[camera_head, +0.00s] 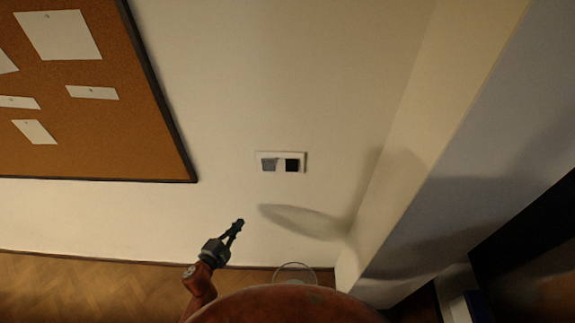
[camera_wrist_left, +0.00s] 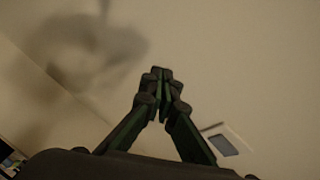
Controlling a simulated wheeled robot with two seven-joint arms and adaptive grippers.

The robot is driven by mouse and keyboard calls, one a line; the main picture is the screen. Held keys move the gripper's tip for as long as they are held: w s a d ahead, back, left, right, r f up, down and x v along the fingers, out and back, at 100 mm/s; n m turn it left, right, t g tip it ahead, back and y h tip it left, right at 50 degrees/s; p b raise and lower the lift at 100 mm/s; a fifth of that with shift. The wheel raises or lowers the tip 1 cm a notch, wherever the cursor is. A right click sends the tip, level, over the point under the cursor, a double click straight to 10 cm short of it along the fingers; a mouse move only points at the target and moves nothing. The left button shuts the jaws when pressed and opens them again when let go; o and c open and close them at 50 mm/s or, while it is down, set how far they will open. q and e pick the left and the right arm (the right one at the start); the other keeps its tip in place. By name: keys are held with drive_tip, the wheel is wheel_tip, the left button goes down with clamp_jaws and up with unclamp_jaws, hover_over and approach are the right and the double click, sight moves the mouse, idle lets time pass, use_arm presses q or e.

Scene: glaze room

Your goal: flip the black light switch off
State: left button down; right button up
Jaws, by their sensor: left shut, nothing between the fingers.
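The black light switch (camera_head: 292,165) is the right one of two rockers in a white wall plate (camera_head: 281,155). The left rocker (camera_head: 269,165) is grey. My left gripper (camera_head: 240,222) is shut and empty, below and to the left of the plate in the head view, apart from it. In the left wrist view the shut fingers (camera_wrist_left: 160,72) point at bare wall. Part of the white plate (camera_wrist_left: 212,131) with a grey rocker (camera_wrist_left: 224,146) shows right of the fingers there; the black switch cannot be made out. My right gripper is not in view.
A cork board (camera_head: 90,110) with pinned papers hangs on the wall at the left. A wall corner and a pale projecting wall (camera_head: 465,170) stand at the right. The wall around the plate is clear. A dark object (camera_head: 530,250) is at the lower right.

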use_arm(q)
drive_tip(key=s+d+r+m+h, duration=0.1)
drive_tip(key=d+r+m+h, duration=0.1)
drive_tip(key=r, duration=0.6)
drive_tip(key=s+d+r+m+h+p, duration=0.1)
drive_tip(key=d+r+m+h, duration=0.1)
drive_tip(key=d+r+m, duration=0.2)
drive_tip(key=s+d+r+m+g+h+p, duration=0.1)
drive_tip(key=d+r+m, duration=0.3)
drive_tip(key=r, duration=0.8)
drive_tip(key=shift+s+d+h, duration=0.4)
drive_tip(key=shift+d+h, duration=0.5)
drive_tip(key=shift+w+d, duration=0.1)
drive_tip(key=p, duration=0.4)
approach(296, 164)
drive_tip(key=x, duration=0.5)
drive_tip(key=shift+w+d, duration=0.25)
drive_tip(key=shift+w, duration=0.05)
